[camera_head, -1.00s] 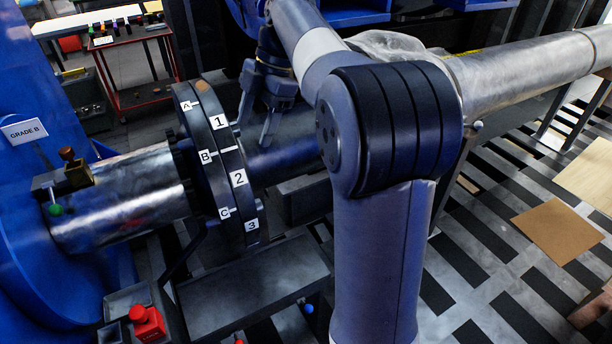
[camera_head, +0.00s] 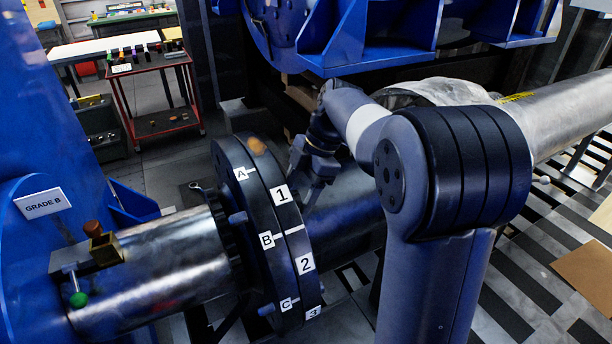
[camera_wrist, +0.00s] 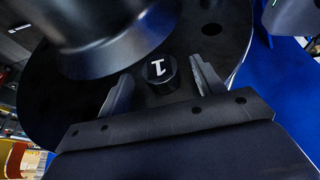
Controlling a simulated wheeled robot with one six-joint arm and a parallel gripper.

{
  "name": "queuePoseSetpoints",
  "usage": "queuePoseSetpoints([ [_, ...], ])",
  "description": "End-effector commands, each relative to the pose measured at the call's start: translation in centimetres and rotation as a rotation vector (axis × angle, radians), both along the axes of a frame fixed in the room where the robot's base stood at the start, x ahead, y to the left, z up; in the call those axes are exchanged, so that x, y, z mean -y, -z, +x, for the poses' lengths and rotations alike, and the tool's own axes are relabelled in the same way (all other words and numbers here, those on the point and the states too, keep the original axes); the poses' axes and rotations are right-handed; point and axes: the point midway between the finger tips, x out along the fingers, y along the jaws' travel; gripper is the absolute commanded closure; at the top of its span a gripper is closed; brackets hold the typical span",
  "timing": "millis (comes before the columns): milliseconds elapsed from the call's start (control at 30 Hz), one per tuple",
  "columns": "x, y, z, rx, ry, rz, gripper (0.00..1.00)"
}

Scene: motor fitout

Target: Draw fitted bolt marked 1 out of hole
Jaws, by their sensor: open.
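The bolt marked 1 (camera_wrist: 158,70) shows in the wrist view as a dark round head with a white 1, seated against the dark flange face (camera_wrist: 100,85). My gripper (camera_wrist: 161,73) is open, one finger on each side of the bolt head, with gaps visible. In the head view my gripper (camera_head: 312,188) is at the right face of the coupling flange (camera_head: 262,205), near the label 1. The flange rim carries labels A, B, C and 1, 2, 3. The bolt is hidden there.
A steel shaft (camera_head: 165,260) runs left from the flange to a blue housing marked GRADE B. A small brass block (camera_head: 104,249) with a green-tipped handle sits on the shaft. A blue structure (camera_head: 375,40) hangs above. A red cart (camera_head: 155,95) stands behind.

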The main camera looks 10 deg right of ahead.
Motion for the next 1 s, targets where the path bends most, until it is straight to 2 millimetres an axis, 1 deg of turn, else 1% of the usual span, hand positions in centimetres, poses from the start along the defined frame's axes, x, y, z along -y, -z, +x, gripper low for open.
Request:
queuePoseSetpoints([
  [100, -0.17, 0.35, -0.06, -0.002, -0.001, 0.0, 0.36],
  [333, -0.16, 0.39, -0.05, -0.001, 0.0, 0.0, 0.37],
  [1000, -0.14, 0.35, -0.05, -0.001, 0.0, 0.0, 0.92],
])
